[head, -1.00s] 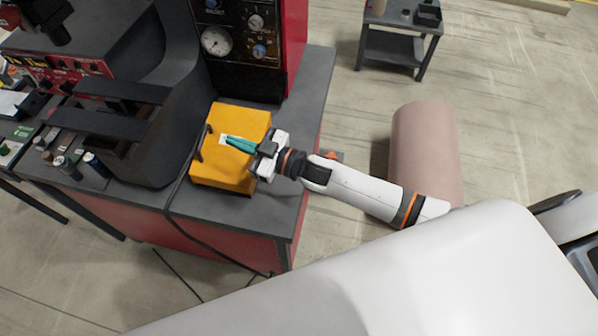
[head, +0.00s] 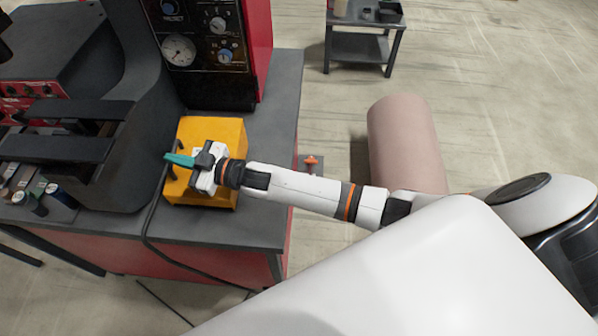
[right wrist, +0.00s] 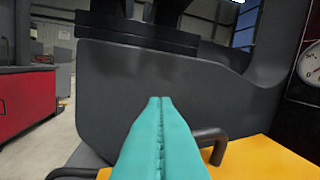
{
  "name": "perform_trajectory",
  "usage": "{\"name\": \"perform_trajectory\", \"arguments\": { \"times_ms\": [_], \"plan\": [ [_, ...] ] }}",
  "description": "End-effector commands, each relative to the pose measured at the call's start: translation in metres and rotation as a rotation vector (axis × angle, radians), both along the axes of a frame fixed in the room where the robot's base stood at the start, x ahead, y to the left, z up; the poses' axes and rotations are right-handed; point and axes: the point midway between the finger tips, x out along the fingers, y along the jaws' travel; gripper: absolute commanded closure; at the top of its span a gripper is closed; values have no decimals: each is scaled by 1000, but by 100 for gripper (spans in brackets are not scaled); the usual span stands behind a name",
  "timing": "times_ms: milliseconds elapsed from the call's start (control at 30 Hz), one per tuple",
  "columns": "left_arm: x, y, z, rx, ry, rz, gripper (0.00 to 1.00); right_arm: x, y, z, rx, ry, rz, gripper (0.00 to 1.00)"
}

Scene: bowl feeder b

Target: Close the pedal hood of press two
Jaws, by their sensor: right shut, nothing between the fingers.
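The yellow pedal hood (head: 228,134) sits on the dark bench top beside the press, and its top also shows in the right wrist view (right wrist: 262,160). A dark handle (right wrist: 212,137) stands on its left side. My right gripper (head: 178,159) is shut and empty, its teal fingers (right wrist: 160,130) pressed together. In the head view it lies over the hood, fingertips pointing left near the handle side. Whether it touches the hood I cannot tell. The arm hides part of the hood's top. My left gripper is not in view.
The press's dark curved body (head: 135,130) stands left of the hood. A gauge panel (head: 207,38) rises behind it. A black cable (head: 150,235) hangs over the bench's front edge. A pinkish cylinder (head: 405,145) stands on the floor to the right, with a small table (head: 362,45) behind.

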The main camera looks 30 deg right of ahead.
Motion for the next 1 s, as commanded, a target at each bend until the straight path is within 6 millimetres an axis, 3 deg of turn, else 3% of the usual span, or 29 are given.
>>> {"name": "perform_trajectory", "arguments": {
  "times_ms": [300, 1000],
  "plan": [
    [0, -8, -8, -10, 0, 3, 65, 5, 7, -6, 1, 1, 0, 100],
    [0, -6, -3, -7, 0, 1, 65, 5, 7, 0, 0, 0, 0, 100]
  ]
}}
